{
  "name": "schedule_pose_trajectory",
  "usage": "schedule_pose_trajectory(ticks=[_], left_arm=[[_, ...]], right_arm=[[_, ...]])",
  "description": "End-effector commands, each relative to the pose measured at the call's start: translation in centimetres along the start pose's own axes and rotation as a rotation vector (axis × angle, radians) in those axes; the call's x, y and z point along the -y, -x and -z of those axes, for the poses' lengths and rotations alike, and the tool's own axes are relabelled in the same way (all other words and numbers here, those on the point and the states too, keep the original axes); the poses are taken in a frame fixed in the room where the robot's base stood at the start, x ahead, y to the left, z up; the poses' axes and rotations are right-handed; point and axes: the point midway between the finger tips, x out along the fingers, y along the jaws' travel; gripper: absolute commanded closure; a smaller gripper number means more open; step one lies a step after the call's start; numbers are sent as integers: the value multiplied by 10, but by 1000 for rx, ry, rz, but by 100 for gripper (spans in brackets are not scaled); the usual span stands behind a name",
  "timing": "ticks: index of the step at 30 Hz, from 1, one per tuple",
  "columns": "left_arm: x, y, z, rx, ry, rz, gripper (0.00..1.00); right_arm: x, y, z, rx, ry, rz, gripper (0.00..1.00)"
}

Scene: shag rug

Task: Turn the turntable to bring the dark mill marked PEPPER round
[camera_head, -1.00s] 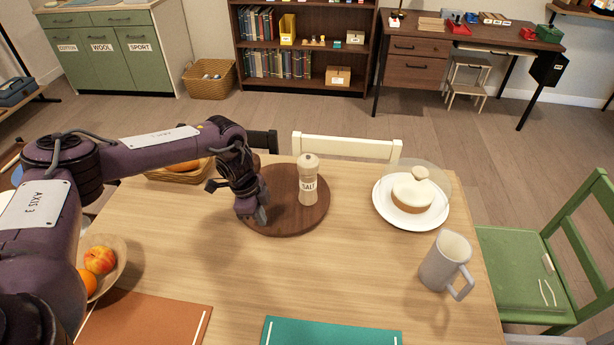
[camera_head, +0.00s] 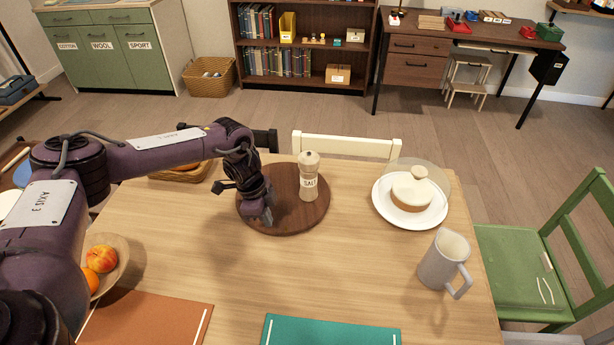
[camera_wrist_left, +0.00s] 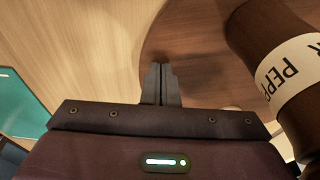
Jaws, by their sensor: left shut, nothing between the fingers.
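The turntable (camera_head: 290,222) is a round dark-brown wooden board on the table. A pale mill marked SALT (camera_head: 309,172) stands upright on its right half. The dark mill marked PEPPER (camera_wrist_left: 275,50) shows large at the right of the left wrist view, partly cut off by the frame; in the head view my left gripper and wrist hide it. My left gripper (camera_head: 265,217) points down at the turntable's near-left part, fingers shut and empty (camera_wrist_left: 160,70), beside the dark mill. I cannot tell whether the fingertips touch the board. My right gripper is not in view.
A white plate (camera_head: 384,206) with a cake and a clear cover stands right of the turntable. A grey mug (camera_head: 438,262) is nearer. A fruit bowl (camera_head: 122,262) sits at left, a basket (camera_head: 185,174) behind my arm. Orange (camera_head: 150,322) and teal (camera_head: 330,331) mats lie in front.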

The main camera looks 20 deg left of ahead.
Motion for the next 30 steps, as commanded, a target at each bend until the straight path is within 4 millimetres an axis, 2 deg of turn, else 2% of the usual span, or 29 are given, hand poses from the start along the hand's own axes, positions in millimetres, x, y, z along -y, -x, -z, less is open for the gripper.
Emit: schedule_pose_trajectory(ticks=[10, 22, 30], left_arm=[[-2, -3, -1, 3, -1, -5, 100], [-4, -6, 13, 2, -1, -6, 100], [-3, -6, 14, 3, 0, -4, 100]], right_arm=[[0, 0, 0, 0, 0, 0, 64], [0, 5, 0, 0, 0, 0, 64], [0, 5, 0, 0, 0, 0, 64]])
